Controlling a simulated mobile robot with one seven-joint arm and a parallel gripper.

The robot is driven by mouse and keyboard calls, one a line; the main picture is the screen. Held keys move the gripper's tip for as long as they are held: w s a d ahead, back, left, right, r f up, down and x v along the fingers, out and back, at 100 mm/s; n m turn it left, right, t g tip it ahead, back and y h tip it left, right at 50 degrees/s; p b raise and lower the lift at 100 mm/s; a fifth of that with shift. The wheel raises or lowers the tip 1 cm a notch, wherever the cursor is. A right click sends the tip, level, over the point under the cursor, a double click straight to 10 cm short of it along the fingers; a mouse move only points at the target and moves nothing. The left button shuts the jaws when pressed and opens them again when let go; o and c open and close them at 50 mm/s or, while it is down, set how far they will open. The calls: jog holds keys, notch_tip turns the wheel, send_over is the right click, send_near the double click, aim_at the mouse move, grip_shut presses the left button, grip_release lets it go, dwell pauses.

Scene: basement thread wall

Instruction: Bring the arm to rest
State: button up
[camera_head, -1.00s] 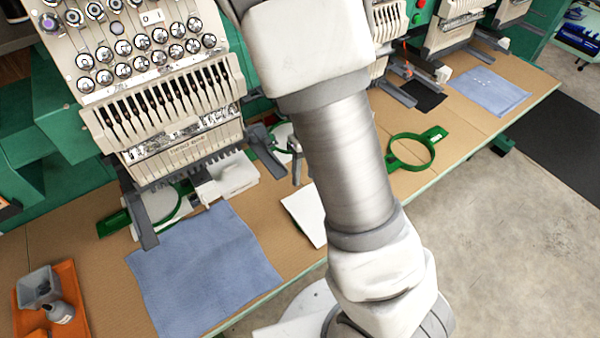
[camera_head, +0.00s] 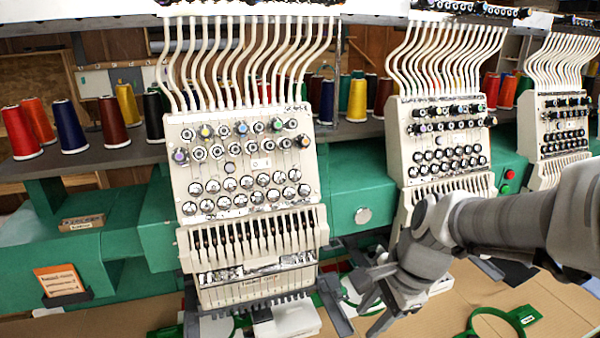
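My arm comes in from the right edge in the head view and reaches left across the front of the middle embroidery head. My gripper (camera_head: 366,292) is at its end, low in the middle of the picture, pointing left and down. Its grey fingers look spread apart, with nothing visible between them. It appears just right of the lower part of the nearest embroidery head (camera_head: 250,190), above the tan worktable (camera_head: 440,315). I cannot tell the exact gap to the machine.
The middle embroidery head (camera_head: 440,150) is partly behind my arm, and another head (camera_head: 562,125) stands at right. A green hoop (camera_head: 500,320) lies on the table. Thread cones, including a red one (camera_head: 20,135), line the shelf. An orange card (camera_head: 60,280) stands at lower left.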

jog(key=s+d+r+n+t+h, duration=0.2)
jog(key=s+r+n, duration=0.6)
jog(key=n, duration=0.7)
jog(key=shift+s+d+t+h+b, duration=0.2)
jog(key=shift+t+h+b, duration=0.1)
jog(key=shift+t, duration=0.5)
jog(key=shift+d, duration=0.1)
